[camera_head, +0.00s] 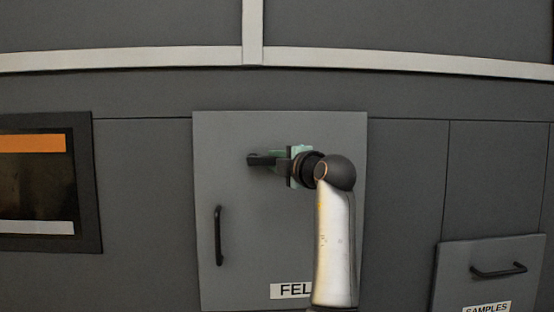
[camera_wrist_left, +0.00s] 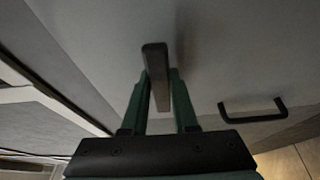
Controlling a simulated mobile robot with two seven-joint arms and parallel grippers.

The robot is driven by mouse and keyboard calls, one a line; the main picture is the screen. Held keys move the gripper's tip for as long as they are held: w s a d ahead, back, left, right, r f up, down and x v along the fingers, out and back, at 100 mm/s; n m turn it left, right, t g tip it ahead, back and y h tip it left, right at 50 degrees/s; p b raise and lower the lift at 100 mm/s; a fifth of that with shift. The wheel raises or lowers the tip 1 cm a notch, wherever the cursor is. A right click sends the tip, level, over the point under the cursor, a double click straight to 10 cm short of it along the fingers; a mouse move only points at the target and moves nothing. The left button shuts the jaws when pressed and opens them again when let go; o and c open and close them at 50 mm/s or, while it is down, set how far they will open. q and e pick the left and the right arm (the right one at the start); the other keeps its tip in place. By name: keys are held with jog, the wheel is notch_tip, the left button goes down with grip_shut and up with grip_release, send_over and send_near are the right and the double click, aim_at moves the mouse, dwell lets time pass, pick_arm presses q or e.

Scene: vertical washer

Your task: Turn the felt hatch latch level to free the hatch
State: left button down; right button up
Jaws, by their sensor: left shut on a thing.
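The felt hatch (camera_head: 230,185) is a grey panel in the middle of the head view, with a label reading "FEL" (camera_head: 290,291), the rest hidden by my left arm. The dark latch lever (camera_head: 259,160) is on its upper part and looks about level, its free end to the left. My left gripper (camera_head: 280,161) is shut on the lever. In the left wrist view the lever (camera_wrist_left: 155,62) runs between the green fingers of the gripper (camera_wrist_left: 160,82). The latch's pivot is hidden behind my gripper. The hatch looks flush with the wall. My right gripper is not in view.
A black hatch handle (camera_head: 219,235) stands at the left of the panel; a handle also shows in the left wrist view (camera_wrist_left: 252,110). A dark screen with an orange bar (camera_head: 30,143) is at left. A "SAMPLES" hatch (camera_head: 460,257) with its handle is at lower right.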

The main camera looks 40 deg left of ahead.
pick_arm(q)
jog(key=shift+r, duration=0.15)
dwell(0.3)
jog(key=c, duration=0.7)
grip_release()
jog(key=b+v, duration=0.1)
jog(key=v, duration=1.1)
jog(key=shift+s+d, duration=0.15)
jog(key=shift+d, duration=0.05)
